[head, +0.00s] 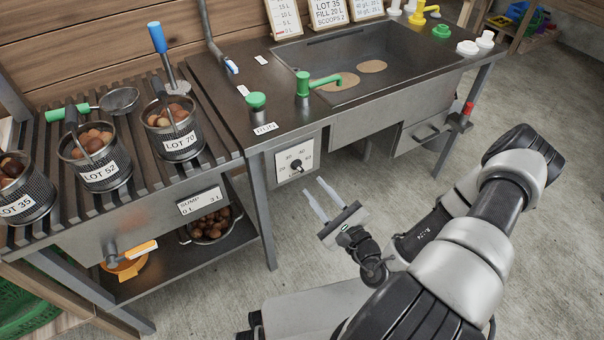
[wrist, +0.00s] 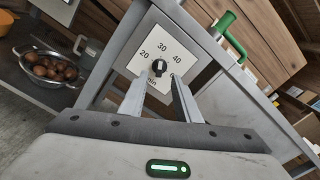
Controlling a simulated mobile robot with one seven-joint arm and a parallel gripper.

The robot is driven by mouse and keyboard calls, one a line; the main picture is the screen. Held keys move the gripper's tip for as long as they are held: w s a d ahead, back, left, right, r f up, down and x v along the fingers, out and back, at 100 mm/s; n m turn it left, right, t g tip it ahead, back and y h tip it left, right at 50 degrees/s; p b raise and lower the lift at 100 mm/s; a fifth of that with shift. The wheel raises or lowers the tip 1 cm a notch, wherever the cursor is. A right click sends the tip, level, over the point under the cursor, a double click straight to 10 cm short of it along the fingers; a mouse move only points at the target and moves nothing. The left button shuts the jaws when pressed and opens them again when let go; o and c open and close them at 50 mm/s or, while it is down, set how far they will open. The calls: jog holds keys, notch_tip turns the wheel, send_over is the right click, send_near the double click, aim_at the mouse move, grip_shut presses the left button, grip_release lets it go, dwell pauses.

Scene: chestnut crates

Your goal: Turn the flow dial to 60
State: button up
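The flow dial is a small black knob (head: 297,165) on a white square plate, fixed to the front of the sink bench. In the wrist view the knob (wrist: 159,67) sits near the middle of its tilted plate (wrist: 183,50), where 20, 30 and 40 can be read. The lower right marks are hidden behind a finger. I cannot tell exactly where its pointer stands. My gripper (head: 314,186) is open and empty in front of the plate, to its lower right in the head view. In the wrist view the fingertips (wrist: 160,76) are either side of the knob's line, apparently short of it.
A green-topped button (head: 257,103) labelled RUN and a green tap (head: 303,84) stand on the bench (head: 213,82) above. A slatted rack at left holds mesh baskets of chestnuts (head: 178,136). A bench leg (head: 262,210) stands left of the dial. The floor before it is clear.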

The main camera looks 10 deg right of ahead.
aim_at(300, 169)
jog(key=b+x, duration=0.1)
jog(key=x, duration=0.7)
jog(key=shift+w, duration=0.2)
jog(key=c, duration=0.7)
